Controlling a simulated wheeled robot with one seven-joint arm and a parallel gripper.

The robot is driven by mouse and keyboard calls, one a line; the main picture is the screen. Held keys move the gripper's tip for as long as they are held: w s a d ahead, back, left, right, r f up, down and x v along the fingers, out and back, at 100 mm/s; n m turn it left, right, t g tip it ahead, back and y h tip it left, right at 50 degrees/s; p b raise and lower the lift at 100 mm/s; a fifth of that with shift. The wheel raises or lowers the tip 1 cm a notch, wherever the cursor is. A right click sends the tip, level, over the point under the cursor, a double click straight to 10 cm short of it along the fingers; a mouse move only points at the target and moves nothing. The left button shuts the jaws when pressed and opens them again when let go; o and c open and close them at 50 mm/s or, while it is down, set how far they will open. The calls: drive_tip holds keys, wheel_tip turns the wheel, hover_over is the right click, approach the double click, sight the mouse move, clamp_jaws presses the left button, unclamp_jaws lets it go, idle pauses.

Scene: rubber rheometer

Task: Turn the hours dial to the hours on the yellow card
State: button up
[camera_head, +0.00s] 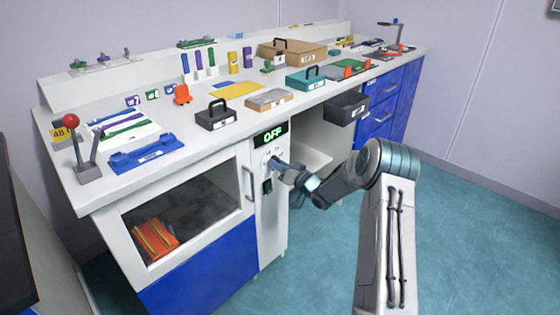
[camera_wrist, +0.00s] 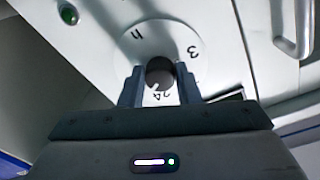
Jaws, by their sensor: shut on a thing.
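The hours dial is a dark round knob (camera_wrist: 160,70) on a white disc (camera_wrist: 190,38) with printed marks, some hard to read. One mark near the fingers looks like 24. A small pale pointer shows at the knob's lower edge. My gripper (camera_wrist: 160,88) is shut on the knob, one finger on each side. In the head view my gripper (camera_head: 278,164) meets the white front panel and hides most of the dial. A yellow card (camera_head: 61,133) at the bench's left end appears to read 48; its edge is partly covered by a red-balled lever.
A windowed oven door (camera_head: 178,222) with a handle (camera_head: 248,184) is at left. An open shelf and black bin (camera_head: 346,108) are at right.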

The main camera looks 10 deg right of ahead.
drive_tip(key=m, duration=0.1)
drive_tip(key=m+p, duration=0.1)
drive_tip(key=m, duration=0.1)
drive_tip(key=m+p, duration=0.1)
drive_tip(key=m, duration=0.1)
drive_tip(key=shift+d+r, duration=0.1)
drive_tip(key=shift+r, duration=0.15)
idle(0.3)
drive_tip(key=o, duration=1)
drive_tip(key=shift+d, duration=0.1)
drive_tip(key=shift+c, duration=0.2)
drive_tip(key=shift+f, duration=0.1)
drive_tip(key=p+v, duration=0.2)
drive_tip(key=v, duration=1.1)
drive_tip(key=shift+s+r, duration=0.25)
drive_tip(key=shift+s, duration=0.1)
drive_tip(key=shift+r, duration=0.1)
